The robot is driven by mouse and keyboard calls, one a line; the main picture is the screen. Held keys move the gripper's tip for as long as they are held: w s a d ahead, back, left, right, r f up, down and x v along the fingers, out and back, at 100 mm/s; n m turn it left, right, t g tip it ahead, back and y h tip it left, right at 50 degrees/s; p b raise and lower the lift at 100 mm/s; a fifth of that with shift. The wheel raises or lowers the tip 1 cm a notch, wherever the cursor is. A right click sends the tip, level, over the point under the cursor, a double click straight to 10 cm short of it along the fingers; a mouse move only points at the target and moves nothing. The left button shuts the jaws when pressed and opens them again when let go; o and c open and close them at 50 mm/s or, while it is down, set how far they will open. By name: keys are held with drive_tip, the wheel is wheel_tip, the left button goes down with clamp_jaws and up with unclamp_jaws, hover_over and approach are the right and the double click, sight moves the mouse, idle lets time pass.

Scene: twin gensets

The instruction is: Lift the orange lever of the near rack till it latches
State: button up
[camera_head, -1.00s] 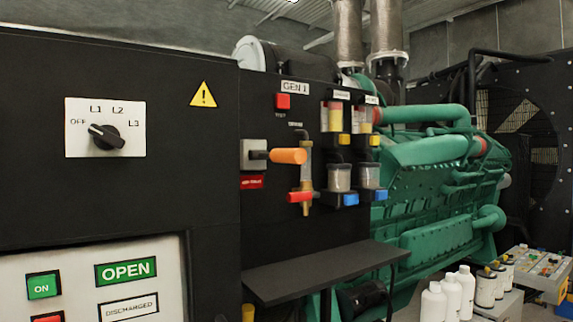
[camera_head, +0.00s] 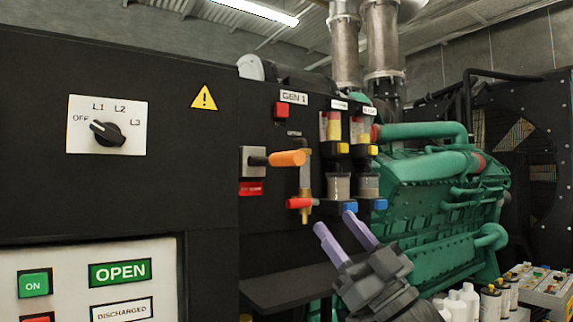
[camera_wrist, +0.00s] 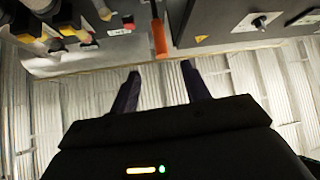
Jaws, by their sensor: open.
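The orange lever (camera_head: 287,158) sticks out to the right from a grey switch box (camera_head: 253,160) on the black GEN 1 panel. My gripper (camera_head: 345,222), with pale purple fingers, is open and empty, below and to the right of the lever. In the wrist view the orange lever (camera_wrist: 159,37) lies beyond the open fingertips (camera_wrist: 160,68), near the middle, and does not touch them.
Right of the lever stand a valve with a red-orange handle (camera_head: 300,203) and filter bowls with yellow and blue parts (camera_head: 339,185). A black shelf (camera_head: 285,288) juts out below. A black cabinet with a rotary knob (camera_head: 107,133) fills the left. White bottles (camera_head: 468,298) stand at lower right.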

sight(287, 159)
drive_tip(key=p+x, duration=0.9)
drive_tip(key=x, duration=0.7)
drive_tip(key=shift+r+p, duration=0.1)
drive_tip(key=shift+p, duration=0.25)
drive_tip(key=shift+w+a+r+p, duration=0.3)
drive_tip(key=shift+w+a+r, duration=0.05)
drive_tip(key=shift+w+a, duration=0.1)
drive_tip(key=shift+d, duration=0.1)
clamp_jaws()
